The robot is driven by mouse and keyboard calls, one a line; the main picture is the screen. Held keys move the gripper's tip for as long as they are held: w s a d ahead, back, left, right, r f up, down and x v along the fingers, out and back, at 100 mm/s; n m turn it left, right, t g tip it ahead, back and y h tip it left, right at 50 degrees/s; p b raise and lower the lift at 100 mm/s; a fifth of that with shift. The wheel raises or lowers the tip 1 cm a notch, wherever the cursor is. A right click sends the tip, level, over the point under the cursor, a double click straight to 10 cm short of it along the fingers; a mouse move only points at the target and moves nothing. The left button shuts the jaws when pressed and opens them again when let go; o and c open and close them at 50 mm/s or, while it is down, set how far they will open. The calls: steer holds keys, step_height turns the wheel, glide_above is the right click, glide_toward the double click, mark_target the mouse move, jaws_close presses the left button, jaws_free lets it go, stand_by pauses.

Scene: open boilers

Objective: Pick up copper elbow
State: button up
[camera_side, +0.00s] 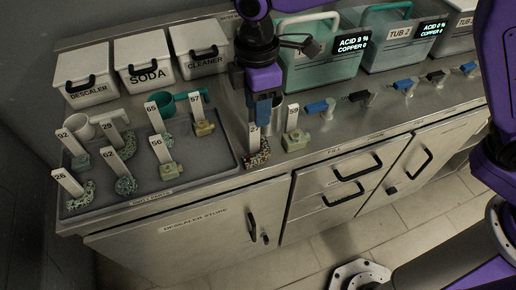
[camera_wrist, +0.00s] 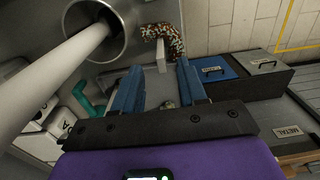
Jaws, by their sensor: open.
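My gripper (camera_side: 264,118) is open above and just behind this elbow in the side view. In the wrist view the two blue fingers (camera_wrist: 160,75) are apart, with the elbow beyond their tips and nothing clearly held.
The grey parts tray (camera_side: 150,203) holds several other tagged, speckled or greenish fittings. A brass-coloured fitting tagged 59 (camera_side: 295,140) stands close to the right of my gripper. Lidded tubs (camera_side: 142,62) stand behind.

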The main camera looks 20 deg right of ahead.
glide_above(256, 153)
steer(key=shift+w+d+f, duration=0.1)
steer(key=shift+w+f, duration=0.1)
steer(key=shift+f, duration=1.8)
steer(key=shift+w+d+f, duration=0.1)
steer(key=shift+w+f, duration=0.05)
steer(key=shift+f, duration=1.8)
jaws_close()
